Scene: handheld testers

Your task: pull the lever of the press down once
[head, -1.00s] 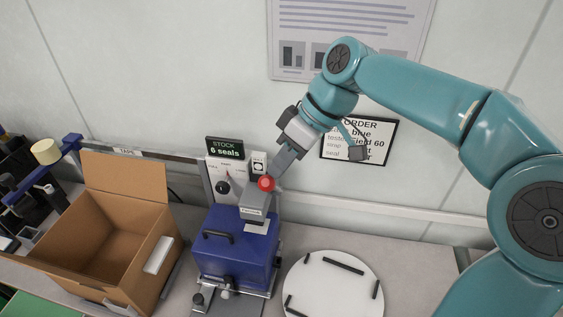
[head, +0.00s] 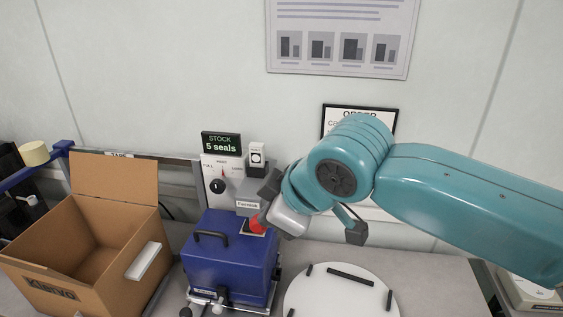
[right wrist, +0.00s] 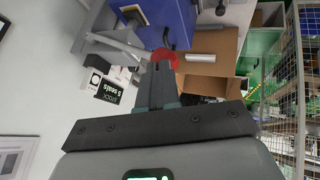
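The press (head: 230,262) is a blue box with a black handle and a grey labelled head (head: 248,203), standing on the bench in the head view. Its lever ends in a red ball knob (head: 257,227), now low in front of the head, below the label. The knob also shows in the right wrist view (right wrist: 166,58), just beyond the fingertips. My right gripper (head: 265,208) is at the knob, its fingers together in the right wrist view (right wrist: 157,70). It seems to press on the knob from above; the exact contact is hidden. My left gripper is out of view.
A stock sign (head: 221,144) reading "5 seals" stands above a dial panel (head: 218,187) behind the press. An open cardboard box (head: 45,285) is at left. A white round turntable (head: 340,300) with black bars is at right. A wall rises behind the bench.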

